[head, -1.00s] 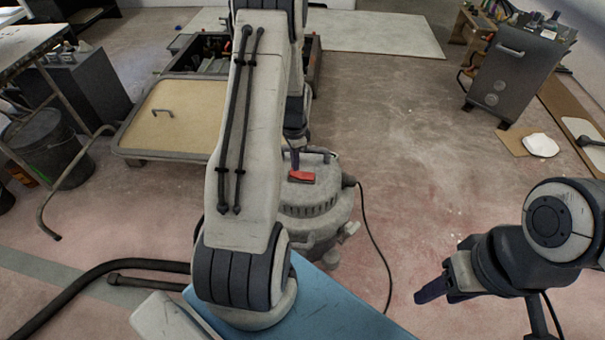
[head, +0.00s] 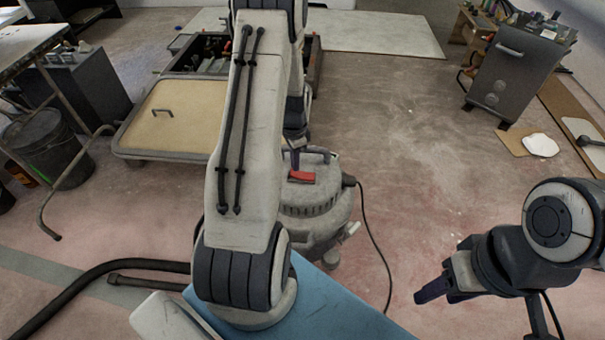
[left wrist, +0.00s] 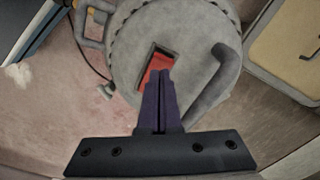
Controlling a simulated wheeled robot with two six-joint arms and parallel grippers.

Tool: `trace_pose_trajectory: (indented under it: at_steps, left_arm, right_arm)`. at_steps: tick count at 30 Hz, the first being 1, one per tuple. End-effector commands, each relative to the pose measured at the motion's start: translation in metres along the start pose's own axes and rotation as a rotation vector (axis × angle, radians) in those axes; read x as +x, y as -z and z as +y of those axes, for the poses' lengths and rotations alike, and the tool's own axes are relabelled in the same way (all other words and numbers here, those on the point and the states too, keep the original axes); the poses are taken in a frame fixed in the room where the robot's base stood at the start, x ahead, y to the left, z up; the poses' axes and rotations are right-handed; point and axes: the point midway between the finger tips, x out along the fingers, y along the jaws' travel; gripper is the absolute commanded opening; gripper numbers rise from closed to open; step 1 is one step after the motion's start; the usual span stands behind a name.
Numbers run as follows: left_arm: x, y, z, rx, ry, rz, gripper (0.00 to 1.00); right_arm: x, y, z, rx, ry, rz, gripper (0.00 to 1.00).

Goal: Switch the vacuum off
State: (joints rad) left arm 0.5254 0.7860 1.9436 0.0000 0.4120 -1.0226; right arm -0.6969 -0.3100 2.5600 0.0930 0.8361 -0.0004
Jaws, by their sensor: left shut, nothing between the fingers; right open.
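The grey round vacuum (head: 316,205) stands on the floor, partly hidden behind my left arm in the head view. A red rocker switch (head: 302,176) sits on its top, and it also shows in the left wrist view (left wrist: 153,75) in a dark recessed frame. My left gripper (head: 295,163) is shut and empty, its purple fingertips (left wrist: 161,75) at the lower part of the red switch. I cannot tell whether they touch it. My right gripper (head: 432,293) is open and empty, well to the right of the vacuum.
A curved handle (left wrist: 212,80) rises from the vacuum's top beside the switch. A black cord (head: 372,235) runs over the floor to its right. A tan-topped hatch panel (head: 175,110) lies behind left. A dark cabinet (head: 512,75) stands far right, with open floor between.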

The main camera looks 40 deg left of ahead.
Motion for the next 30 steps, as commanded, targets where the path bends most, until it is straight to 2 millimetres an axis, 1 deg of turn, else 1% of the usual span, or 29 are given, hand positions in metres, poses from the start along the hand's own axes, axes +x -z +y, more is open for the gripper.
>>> trace_pose_trajectory:
  at_steps: [30]
  left_arm:
    - [0.015,0.000,0.000,0.000,0.000,0.000,0.00]
  right_arm:
    - [0.009,-0.001,0.001,0.000,0.000,0.000,0.50]
